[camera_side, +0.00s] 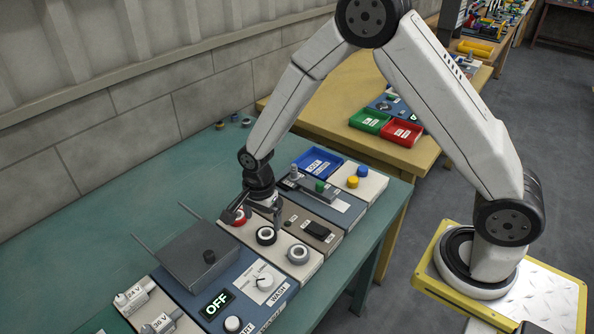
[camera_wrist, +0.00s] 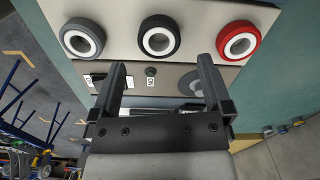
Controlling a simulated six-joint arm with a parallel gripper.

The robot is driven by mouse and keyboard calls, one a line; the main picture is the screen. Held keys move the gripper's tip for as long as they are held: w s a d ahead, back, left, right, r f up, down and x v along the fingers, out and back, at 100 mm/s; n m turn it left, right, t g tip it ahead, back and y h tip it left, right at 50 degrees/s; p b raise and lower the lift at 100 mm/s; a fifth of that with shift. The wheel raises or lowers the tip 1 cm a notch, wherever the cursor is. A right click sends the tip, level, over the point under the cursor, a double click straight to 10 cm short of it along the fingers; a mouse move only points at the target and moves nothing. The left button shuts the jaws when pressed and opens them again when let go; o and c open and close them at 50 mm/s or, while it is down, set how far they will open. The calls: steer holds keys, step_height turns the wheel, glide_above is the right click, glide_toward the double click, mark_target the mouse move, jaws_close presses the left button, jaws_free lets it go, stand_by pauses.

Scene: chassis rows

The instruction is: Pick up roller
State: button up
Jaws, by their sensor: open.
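Three ring-shaped rollers with white hubs stand in a row on a light panel. The grey roller (camera_wrist: 82,38) is at the left in the wrist view, the black roller (camera_wrist: 159,36) in the middle, the red roller (camera_wrist: 240,42) at the right. In the side view, the black roller (camera_side: 266,236) and grey roller (camera_side: 298,254) show clearly, and the red one is partly hidden by a finger. My gripper (camera_side: 254,214) is open and empty above the row's far end. In the wrist view its fingertips (camera_wrist: 162,66) point towards the black roller, with nothing between them.
A grey box with a knob (camera_side: 195,255) and thin rods stands left of the row. A blue panel (camera_side: 245,290) with an OFF display lies in front. A brown panel (camera_side: 312,228), a blue tray (camera_side: 318,163) and a block with yellow and blue knobs (camera_side: 357,182) are behind.

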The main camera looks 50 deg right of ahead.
mark_target(265, 233)
steer(key=shift+f, duration=0.3)
steer(key=shift+s+d+f, duration=0.1)
steer(key=shift+f, duration=2.5)
steer(key=shift+c, duration=0.2)
steer(key=c, duration=1.1)
